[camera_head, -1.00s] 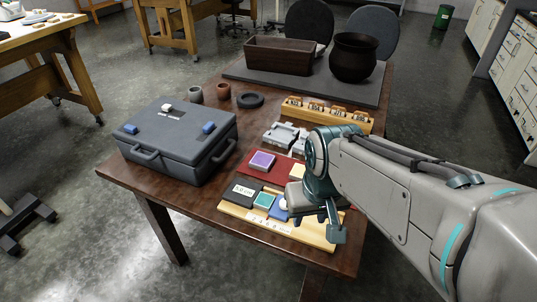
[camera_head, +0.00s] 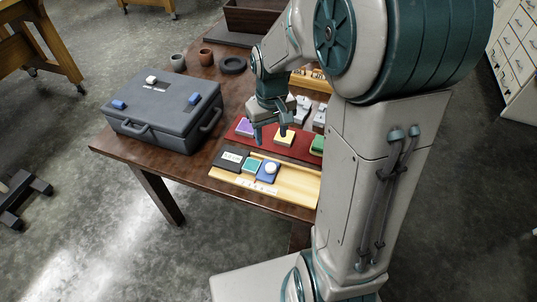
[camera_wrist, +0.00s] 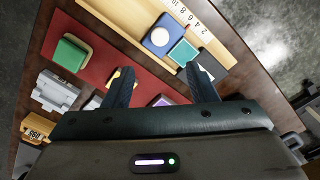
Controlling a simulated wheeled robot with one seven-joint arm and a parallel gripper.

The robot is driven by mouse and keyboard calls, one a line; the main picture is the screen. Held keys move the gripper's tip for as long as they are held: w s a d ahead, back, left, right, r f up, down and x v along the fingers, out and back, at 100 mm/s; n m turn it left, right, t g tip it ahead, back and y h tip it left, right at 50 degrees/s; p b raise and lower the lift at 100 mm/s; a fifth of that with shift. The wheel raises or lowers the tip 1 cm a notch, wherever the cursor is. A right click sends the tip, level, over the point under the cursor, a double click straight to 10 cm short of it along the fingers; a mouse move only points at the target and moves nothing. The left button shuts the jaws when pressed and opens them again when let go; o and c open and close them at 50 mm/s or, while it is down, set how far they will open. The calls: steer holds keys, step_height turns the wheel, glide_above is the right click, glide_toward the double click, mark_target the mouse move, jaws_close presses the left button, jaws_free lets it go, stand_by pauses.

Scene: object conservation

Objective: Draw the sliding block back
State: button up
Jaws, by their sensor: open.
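A blue block with a round white knob (camera_head: 270,169) sits in a light wooden tray (camera_head: 298,187) with a number scale along its front edge. It stands beside a teal block (camera_head: 252,165), with a dark labelled block (camera_head: 230,158) further left. In the wrist view the blue block (camera_wrist: 154,46) is at the top centre, with the teal block (camera_wrist: 183,52) and the dark block to its right. My gripper (camera_head: 271,132) is open and empty above the red mat, behind the tray and apart from the blue block. A fingertip partly hides the yellow block in the wrist view.
The red mat (camera_head: 300,150) holds a purple block (camera_head: 243,129), a yellow block (camera_head: 285,139) and a green block (camera_head: 317,145). A grey case (camera_head: 165,112) stands at left. Grey fixtures (camera_wrist: 55,92) lie behind the mat. The tray's right part is bare.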

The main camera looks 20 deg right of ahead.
mark_target(270, 166)
step_height(270, 166, down, 13)
steer(key=shift+f, duration=0.2)
steer(key=shift+c, duration=0.3)
jaws_close()
steer(key=shift+w, duration=0.1)
